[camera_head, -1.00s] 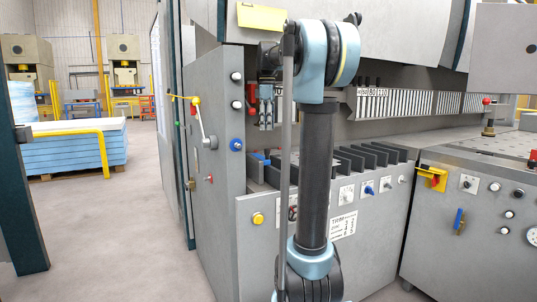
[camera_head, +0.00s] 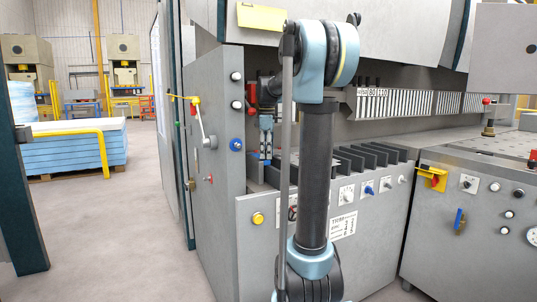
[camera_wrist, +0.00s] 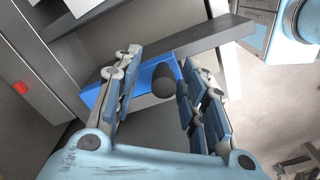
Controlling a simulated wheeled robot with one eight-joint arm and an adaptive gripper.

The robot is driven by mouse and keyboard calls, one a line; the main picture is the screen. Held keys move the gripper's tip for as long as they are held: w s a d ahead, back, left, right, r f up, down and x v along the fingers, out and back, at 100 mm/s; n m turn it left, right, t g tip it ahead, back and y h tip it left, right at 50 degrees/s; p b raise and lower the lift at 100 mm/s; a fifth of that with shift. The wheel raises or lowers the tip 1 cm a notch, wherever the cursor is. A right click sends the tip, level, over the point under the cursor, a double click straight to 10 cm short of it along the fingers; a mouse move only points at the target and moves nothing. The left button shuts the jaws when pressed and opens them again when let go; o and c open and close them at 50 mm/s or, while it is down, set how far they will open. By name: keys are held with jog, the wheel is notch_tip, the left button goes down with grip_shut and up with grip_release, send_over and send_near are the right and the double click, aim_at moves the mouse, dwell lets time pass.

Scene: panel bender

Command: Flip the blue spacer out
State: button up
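The blue spacer (camera_wrist: 148,77) shows in the wrist view as a flat blue piece with a dark round knob on it. It lies beside a long dark grey bar. My gripper (camera_wrist: 160,85) is open, with one finger on each side of the knob. Whether the fingers touch it I cannot tell. In the head view my gripper (camera_head: 266,157) points down at the left end of the row of dark bars. Only small blue bits show around its fingertips there, so the spacer is mostly hidden.
Several dark upright bars (camera_head: 365,158) stand in a row right of my gripper. A grey side panel (camera_head: 215,120) with knobs and a lever stands close on the left. The slatted tool row (camera_head: 400,103) runs above. Open floor (camera_head: 110,220) lies to the left.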

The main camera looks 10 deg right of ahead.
jog(key=shift+f, duration=0.15)
grip_shut()
jog(key=shift+a+r+t+h, duration=0.2)
jog(key=shift+r+t+h, duration=0.1)
jog(key=shift+h, duration=0.5)
grip_release()
jog(key=shift+w, duration=0.1)
